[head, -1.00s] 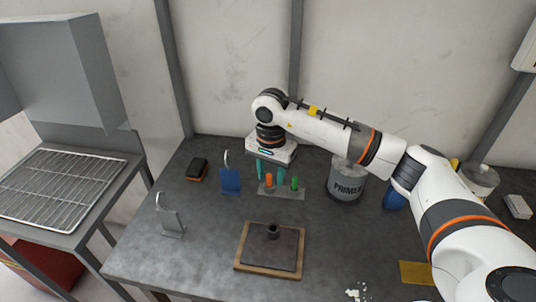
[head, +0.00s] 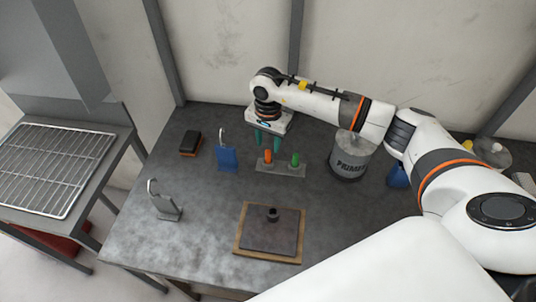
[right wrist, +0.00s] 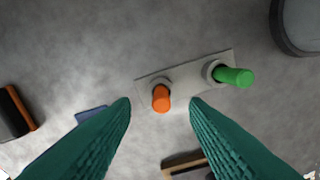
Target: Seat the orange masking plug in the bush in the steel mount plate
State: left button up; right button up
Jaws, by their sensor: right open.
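The orange masking plug (head: 268,156) stands upright in a grey holder strip (head: 281,170), left of a green plug (head: 295,159). In the right wrist view the orange plug (right wrist: 161,98) shows between and beyond my fingertips. My right gripper (head: 268,142) is open above the orange plug and holds nothing; its teal fingers (right wrist: 160,104) stand on either side, apart from the plug. The dark steel mount plate (head: 268,238) lies on a wooden board, with the short dark bush (head: 272,214) standing up near its far edge. My left gripper is not in view.
A blue hook tag (head: 228,159) and a grey hook stand (head: 165,207) are to the left. A black and orange block (head: 190,143) lies behind them. A primer can (head: 350,158) stands right of the holder. A wire rack (head: 48,168) is at far left.

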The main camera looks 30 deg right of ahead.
aim_at(268, 151)
jog(key=f+p, duration=0.1)
jog(key=f, duration=0.1)
jog(key=f+p, duration=0.1)
jog(key=f, duration=0.1)
jog(key=shift+s+a+f, duration=0.1)
jog(key=shift+s+f, duration=0.05)
jog(key=shift+s, duration=0.05)
jog(key=shift+f, duration=0.35)
grip_shut()
